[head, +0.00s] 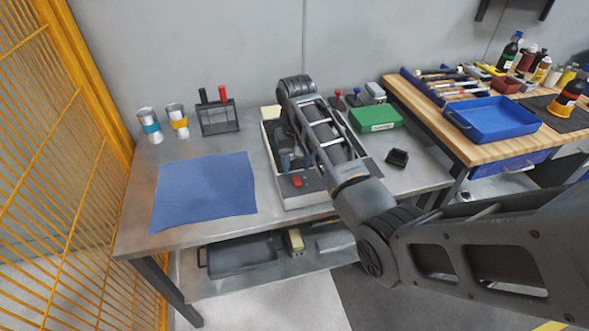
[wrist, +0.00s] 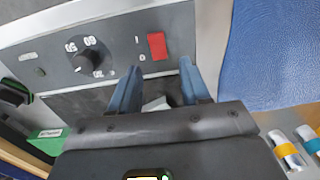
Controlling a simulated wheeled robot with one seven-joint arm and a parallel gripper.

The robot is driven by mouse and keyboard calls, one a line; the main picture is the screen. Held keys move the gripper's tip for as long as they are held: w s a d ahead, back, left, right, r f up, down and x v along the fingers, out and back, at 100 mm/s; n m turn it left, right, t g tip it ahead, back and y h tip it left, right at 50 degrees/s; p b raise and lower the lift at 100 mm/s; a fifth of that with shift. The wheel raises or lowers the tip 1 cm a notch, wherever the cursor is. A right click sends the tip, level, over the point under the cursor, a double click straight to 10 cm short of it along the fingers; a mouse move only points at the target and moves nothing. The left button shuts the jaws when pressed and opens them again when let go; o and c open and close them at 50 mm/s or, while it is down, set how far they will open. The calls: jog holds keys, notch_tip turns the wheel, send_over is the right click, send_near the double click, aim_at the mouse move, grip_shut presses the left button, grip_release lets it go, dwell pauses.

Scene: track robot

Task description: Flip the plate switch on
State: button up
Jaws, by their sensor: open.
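The plate switch is a red rocker (wrist: 157,45) on the grey front panel of a hot plate (wrist: 120,35), with I and 0 marks beside it. Which way it is tipped I cannot tell. It also shows in the head view as a small red spot (head: 297,182), on the front of the grey unit (head: 318,199). My gripper (wrist: 161,66) is open, with its two blue fingers either side of the switch in the wrist view and apparently short of it. In the head view my gripper (head: 290,162) hangs over the unit, partly hidden by my arm.
A black dial (wrist: 88,60) with numbers sits beside the switch. A blue mat (head: 204,190) lies left of the unit.

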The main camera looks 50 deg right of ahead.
aim_at(296, 178)
jog(key=shift+f, duration=1.55)
